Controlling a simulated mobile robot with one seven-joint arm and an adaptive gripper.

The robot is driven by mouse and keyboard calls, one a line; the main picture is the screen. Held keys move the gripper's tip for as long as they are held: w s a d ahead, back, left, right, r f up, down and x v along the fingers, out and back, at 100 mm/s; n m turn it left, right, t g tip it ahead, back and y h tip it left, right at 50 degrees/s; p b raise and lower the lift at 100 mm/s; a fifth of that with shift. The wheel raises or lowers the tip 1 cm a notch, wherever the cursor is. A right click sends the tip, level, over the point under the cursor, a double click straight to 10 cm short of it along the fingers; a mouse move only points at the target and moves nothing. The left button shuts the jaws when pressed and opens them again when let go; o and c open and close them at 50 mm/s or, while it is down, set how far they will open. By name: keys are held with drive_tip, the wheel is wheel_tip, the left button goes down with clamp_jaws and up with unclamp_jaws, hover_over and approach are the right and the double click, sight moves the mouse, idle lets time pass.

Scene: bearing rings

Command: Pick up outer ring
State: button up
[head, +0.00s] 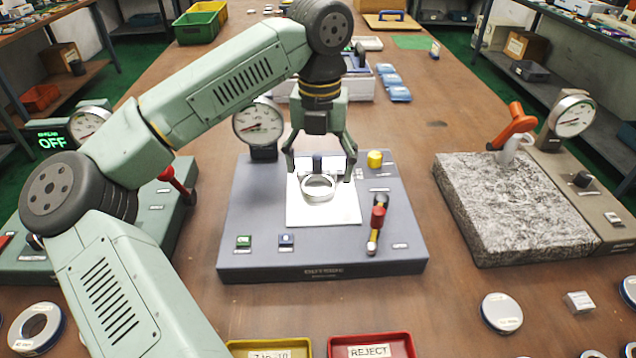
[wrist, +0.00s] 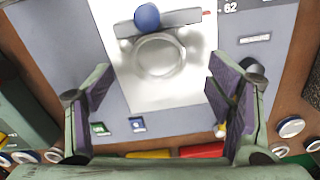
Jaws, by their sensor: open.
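A shiny metal ring (head: 318,199), which looks like the outer ring, lies flat on a white plate (head: 345,213) in the middle of the grey station marked OUTSIDE (head: 262,205). In the wrist view the ring (wrist: 160,74) lies at the top middle, against a grey bar with a blue knob (wrist: 147,16). My gripper (head: 318,174) is above the plate with its fingers spread and nothing between them. In the wrist view my gripper (wrist: 158,82) shows a finger on each side, wider apart than the ring. The fingers appear apart from the ring.
A dial gauge (head: 258,122) stands behind the station. A red and black lever (head: 377,222) and a yellow knob (head: 375,159) are at its right. A granite block (head: 510,210) stands further right. Yellow (head: 268,346) and red REJECT trays (head: 371,346) are in front.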

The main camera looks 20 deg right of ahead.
sight(318, 184)
drive_tip(key=shift+a+f, duration=0.1)
drive_tip(key=shift+f, duration=1.55)
drive_tip(key=c, duration=1.4)
